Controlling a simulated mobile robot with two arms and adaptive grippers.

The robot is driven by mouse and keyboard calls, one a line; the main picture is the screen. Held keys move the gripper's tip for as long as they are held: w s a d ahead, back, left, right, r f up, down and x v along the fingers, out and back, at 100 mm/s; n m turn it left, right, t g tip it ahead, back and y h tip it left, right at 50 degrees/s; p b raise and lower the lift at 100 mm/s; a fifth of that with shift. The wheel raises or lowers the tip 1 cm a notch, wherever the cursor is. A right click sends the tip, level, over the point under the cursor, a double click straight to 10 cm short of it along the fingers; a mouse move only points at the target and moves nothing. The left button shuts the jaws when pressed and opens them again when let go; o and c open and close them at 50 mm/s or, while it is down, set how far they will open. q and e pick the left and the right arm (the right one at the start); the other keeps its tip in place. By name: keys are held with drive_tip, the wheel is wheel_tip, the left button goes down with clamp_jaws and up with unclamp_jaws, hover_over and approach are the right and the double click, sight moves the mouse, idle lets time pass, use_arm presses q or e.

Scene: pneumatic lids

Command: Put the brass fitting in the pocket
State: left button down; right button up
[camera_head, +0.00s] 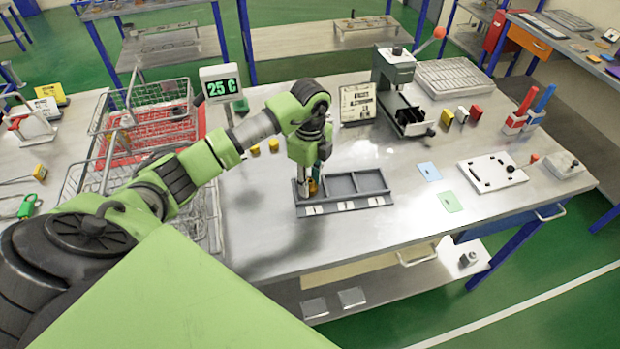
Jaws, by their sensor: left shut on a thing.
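My left gripper (317,177) points straight down over the leftmost compartment of a grey tray (360,204). It is shut on the brass fitting (313,187), of which only a small golden part shows at the fingertips. The fitting is low, in or just above the leftmost pocket; I cannot tell whether it touches the floor. The tray has three pockets side by side with white number labels along its front edge. The middle and right pockets look empty. My right gripper is not in view.
A white plate (492,172) and blue (429,171) and green (450,201) cards lie to the right. Wire baskets (150,117) and a temperature display (221,84) are at left. The table's front centre is bare.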

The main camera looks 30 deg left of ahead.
sight(310, 180)
use_arm(q)
drive_tip(key=c, duration=1.8)
unclamp_jaws()
drive_tip(key=shift+f, duration=0.1)
drive_tip(key=shift+c, duration=0.2)
drive_tip(key=shift+r, duration=0.25)
wheel_tip(310, 180, up, 12)
drive_tip(key=b, duration=0.2)
drive_tip(key=shift+b, duration=0.3)
drive_tip(key=shift+f, duration=0.15)
